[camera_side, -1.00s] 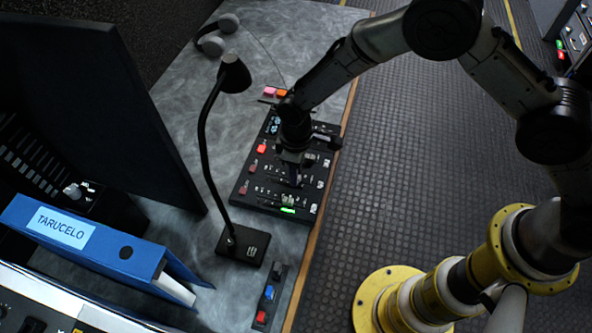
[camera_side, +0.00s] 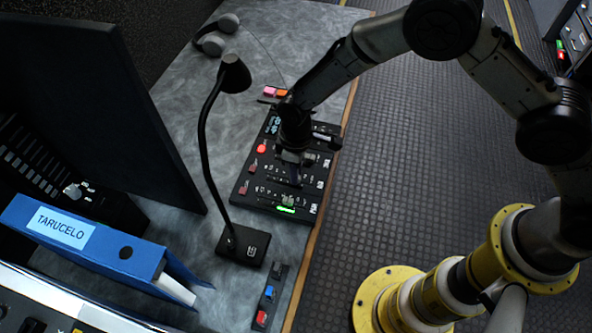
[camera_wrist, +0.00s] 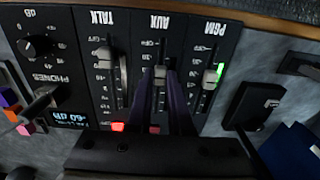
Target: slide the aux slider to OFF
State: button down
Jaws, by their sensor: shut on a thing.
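The black control panel (camera_side: 262,196) lies on the desk; in the wrist view it shows upside down with TALK, AUX and PGM strips. The aux slider (camera_wrist: 161,72) has a pale knob, around the middle of the visible slot. My gripper (camera_wrist: 168,82) is over the AUX strip, its dark fingers shut on the aux slider knob. The fingers hide part of the slot and the markings beside it. In the side view my gripper (camera_side: 295,180) points down onto the panel, and the knob itself is hard to make out.
The talk slider (camera_wrist: 105,53) and pgm slider (camera_wrist: 210,76) sit close on either side. A small button box (camera_side: 269,292), blue binder (camera_side: 120,250) and headphones (camera_side: 215,38) are also on the desk.

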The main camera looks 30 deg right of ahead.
aim_at(312, 185)
dwell(0.5)
jog(key=shift+s+d, duration=1.45)
jog(key=shift+d, duration=0.05)
jog(key=c, duration=0.8)
grip_release()
notch_tip(312, 185, up, 14)
jog(key=shift+f, duration=0.1)
